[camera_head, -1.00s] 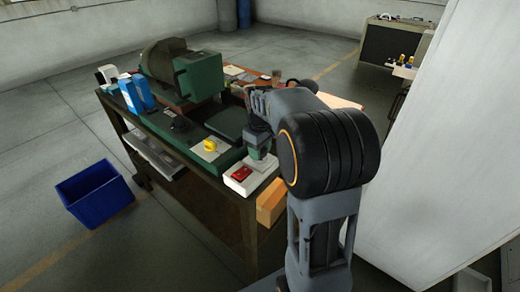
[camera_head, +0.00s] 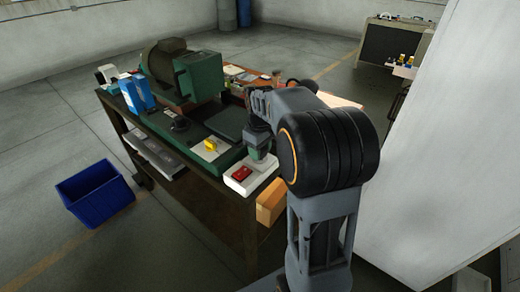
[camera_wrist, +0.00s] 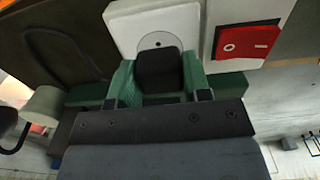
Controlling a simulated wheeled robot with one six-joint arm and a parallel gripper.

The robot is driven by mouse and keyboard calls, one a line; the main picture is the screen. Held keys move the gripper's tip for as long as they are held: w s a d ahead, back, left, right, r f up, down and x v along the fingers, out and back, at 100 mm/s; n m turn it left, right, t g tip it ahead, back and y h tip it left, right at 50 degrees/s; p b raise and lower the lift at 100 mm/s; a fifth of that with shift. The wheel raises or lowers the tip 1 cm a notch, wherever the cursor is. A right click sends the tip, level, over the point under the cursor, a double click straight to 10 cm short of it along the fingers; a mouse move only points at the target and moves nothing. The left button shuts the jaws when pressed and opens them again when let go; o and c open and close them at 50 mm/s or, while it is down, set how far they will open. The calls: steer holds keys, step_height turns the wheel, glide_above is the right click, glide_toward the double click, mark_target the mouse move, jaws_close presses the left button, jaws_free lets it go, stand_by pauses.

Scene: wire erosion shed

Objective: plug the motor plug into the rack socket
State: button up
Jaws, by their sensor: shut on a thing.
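A white socket block with a red rocker switch (camera_head: 240,174) sits at the near corner of the workbench; in the wrist view the white block (camera_wrist: 122,25) has a round socket face (camera_wrist: 159,41) beside the red switch (camera_wrist: 246,43). My gripper (camera_head: 259,158) is over this block. In the wrist view its green fingers (camera_wrist: 158,82) are shut on a black plug (camera_wrist: 158,66), which lies in front of the round socket face and covers most of it. I cannot tell whether the plug is seated in the socket. The green motor (camera_head: 197,75) stands at the back of the bench.
The green-topped bench (camera_head: 165,133) also holds blue-and-white cartons (camera_head: 130,94), a small yellow thing (camera_head: 210,145) on a white plate, and a dark tray (camera_head: 228,123). A blue bin (camera_head: 95,193) stands on the floor at left. A large pale panel (camera_head: 455,150) is close on the right.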

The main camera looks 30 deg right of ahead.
steer(key=shift+f+b, duration=0.4)
steer(key=shift+f, duration=0.25)
steer(key=o, duration=1)
steer(key=shift+c, duration=0.2)
steer(key=shift+r, duration=0.1)
step_height(320, 180, up, 14)
stand_by(0.5)
